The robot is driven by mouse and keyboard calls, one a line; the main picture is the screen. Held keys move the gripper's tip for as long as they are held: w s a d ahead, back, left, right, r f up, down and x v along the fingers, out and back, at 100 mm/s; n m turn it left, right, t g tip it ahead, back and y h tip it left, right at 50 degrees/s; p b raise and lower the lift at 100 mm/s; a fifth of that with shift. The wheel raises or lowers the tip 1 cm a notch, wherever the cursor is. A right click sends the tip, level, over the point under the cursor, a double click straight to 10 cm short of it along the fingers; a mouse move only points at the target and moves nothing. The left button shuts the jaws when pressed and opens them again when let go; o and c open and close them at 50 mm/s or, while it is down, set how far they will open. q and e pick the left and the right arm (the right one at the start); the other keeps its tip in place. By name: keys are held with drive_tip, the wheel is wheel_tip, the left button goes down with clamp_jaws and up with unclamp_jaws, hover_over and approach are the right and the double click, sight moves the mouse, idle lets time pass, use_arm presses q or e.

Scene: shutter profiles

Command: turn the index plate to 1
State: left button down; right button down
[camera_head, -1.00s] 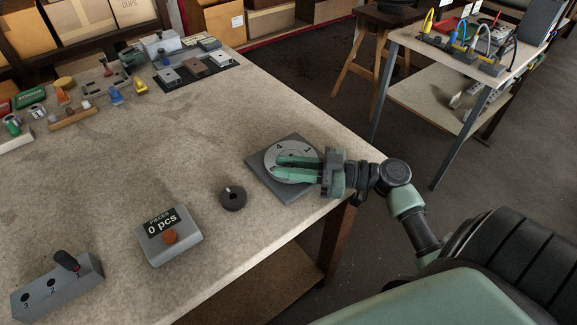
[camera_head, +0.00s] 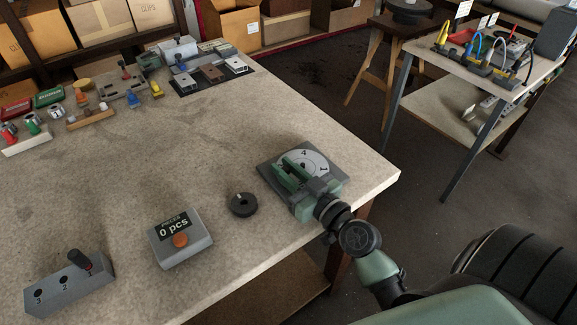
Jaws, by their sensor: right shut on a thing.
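The index plate (camera_head: 318,160) is a pale round disc on a square grey base (camera_head: 269,170) near the table's right edge. Its figures 4 and 1 show on the far and right side; the rest of the disc is partly hidden by my gripper. My right gripper (camera_head: 289,170) reaches over the disc from the near side, its green fingers low over the disc. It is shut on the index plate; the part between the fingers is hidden. My left gripper is not in view.
A black round knob (camera_head: 242,204) with a white mark lies left of the base. A grey counter box (camera_head: 180,238) reading 0 pcs and a numbered lever block (camera_head: 70,284) stand further left. Small parts crowd the far left. The table's middle is clear.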

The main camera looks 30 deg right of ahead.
drive_tip(key=shift+w+r+m+h, duration=0.15)
drive_tip(key=shift+m+h, duration=0.25)
drive_tip(key=shift+h, duration=0.3)
drive_tip(key=c, duration=1.3)
unclamp_jaws()
drive_tip(key=shift+s+f, duration=0.25)
drive_tip(key=shift+s, duration=0.1)
drive_tip(key=s+b, duration=0.2)
drive_tip(key=s, duration=0.4)
drive_tip(key=shift+d, duration=0.2)
drive_tip(key=shift+s+r, duration=0.1)
drive_tip(key=shift+s, duration=0.35)
drive_tip(key=shift+r, duration=0.1)
